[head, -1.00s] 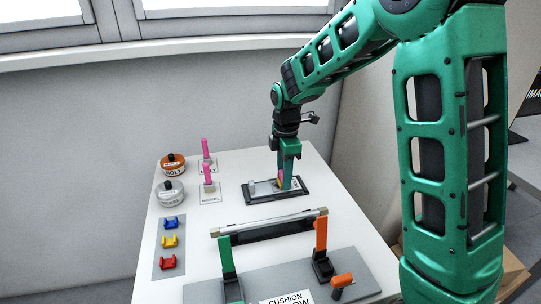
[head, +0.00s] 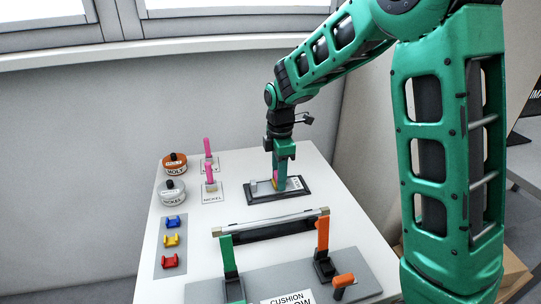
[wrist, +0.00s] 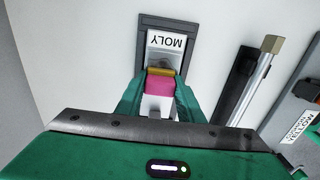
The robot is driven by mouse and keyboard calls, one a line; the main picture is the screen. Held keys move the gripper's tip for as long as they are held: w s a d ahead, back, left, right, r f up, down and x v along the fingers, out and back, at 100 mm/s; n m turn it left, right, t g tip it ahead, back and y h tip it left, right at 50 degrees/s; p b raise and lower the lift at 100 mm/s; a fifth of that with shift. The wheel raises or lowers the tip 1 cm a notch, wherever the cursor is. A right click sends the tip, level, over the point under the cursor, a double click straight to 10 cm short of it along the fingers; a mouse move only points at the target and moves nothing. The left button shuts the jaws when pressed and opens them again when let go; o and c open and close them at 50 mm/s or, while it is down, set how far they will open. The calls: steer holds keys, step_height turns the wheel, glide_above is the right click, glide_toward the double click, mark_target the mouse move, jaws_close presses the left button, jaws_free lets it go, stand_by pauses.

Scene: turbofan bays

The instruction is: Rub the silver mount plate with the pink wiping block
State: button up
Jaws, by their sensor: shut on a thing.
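The silver mount plate (wrist: 168,57) lies in a dark frame on the white table, with a MOLY label at one end. It also shows in the head view (head: 265,194). My gripper (head: 279,184) points down over the plate and is shut on the pink wiping block (wrist: 160,87), which has a gold-yellow strip along one edge. The block sits between the two green fingers, low over the plate. Its underside is hidden, so I cannot tell whether it touches the plate.
An orange MOLY jar (head: 174,164) and a grey NICKEL jar (head: 171,192) stand at the left, beside two pink upright handles (head: 210,175). Blue, yellow and red clips (head: 171,240) lie nearer. A silver bar (head: 270,223) on a stand lies in front of the plate.

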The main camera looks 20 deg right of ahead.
steer(key=shift+a, duration=1.2)
step_height(320, 180, up, 8)
steer(key=shift+d, duration=0.15)
steer(key=shift+f, duration=0.1)
